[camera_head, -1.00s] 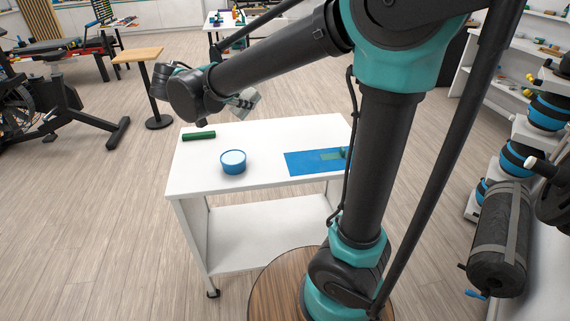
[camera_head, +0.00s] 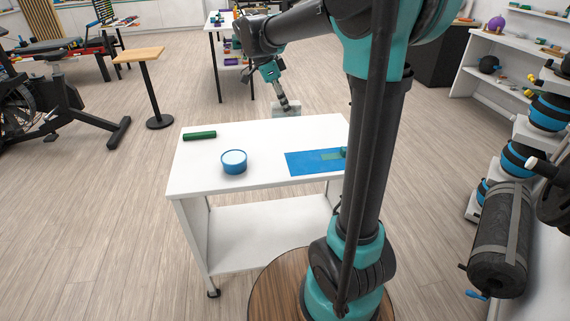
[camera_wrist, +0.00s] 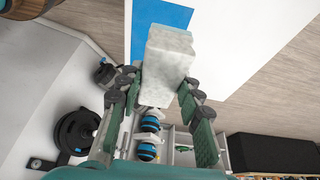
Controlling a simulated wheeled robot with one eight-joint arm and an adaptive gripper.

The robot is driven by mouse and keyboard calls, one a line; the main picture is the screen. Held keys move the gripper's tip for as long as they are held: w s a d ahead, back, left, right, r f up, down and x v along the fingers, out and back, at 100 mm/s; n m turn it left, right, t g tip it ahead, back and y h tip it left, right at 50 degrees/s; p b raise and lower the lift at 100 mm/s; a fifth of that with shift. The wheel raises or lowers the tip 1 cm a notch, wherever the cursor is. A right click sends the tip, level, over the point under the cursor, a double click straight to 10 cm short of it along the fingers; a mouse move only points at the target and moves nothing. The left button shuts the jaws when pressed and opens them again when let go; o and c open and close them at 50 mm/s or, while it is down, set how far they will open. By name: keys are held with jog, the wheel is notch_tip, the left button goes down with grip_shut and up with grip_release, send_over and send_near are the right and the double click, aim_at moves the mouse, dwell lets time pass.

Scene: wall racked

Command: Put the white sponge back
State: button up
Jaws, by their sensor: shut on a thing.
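My gripper (camera_wrist: 162,88) is shut on the white sponge (camera_wrist: 168,62), a pale speckled block held between the two fingers in the wrist view. In the head view the sponge (camera_head: 286,110) hangs from my gripper (camera_head: 288,102) near the far edge of the white table (camera_head: 255,135). The sponge appears to be above the table's level, but its exact height is hard to tell. A blue mat (camera_head: 302,167) lies on the table's right part, and it also shows behind the sponge in the wrist view (camera_wrist: 150,15).
A dark green cylinder (camera_head: 199,135) lies at the back left. A small green object (camera_head: 343,153) is at the mat's right end. The table's centre back is clear.

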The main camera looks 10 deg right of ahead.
notch_tip(320, 180, down, 20)
jog(key=shift+r, duration=0.15)
dwell(0.5)
jog(key=o, duration=1)
jog(key=shift+a, duration=0.1)
jog(key=v, duration=1.7)
jog(key=s+d+f+n+t+y, duration=0.1)
jog(key=s+d+f+n, duration=0.2)
jog(key=s+f+n, duration=0.2)
jog(key=s+d+f+n+t+y, duration=0.1)
jog(key=s+d+f+n, duration=0.3)
jog(key=s, duration=0.5)
jog(key=s+d+f+n+t+y, duration=0.2)
jog(key=s+d+f+n, duration=0.1)
jog(key=s+f+n, duration=0.5)
jog(key=shift+d+n, duration=0.25)
jog(key=shift+n, duration=0.25)
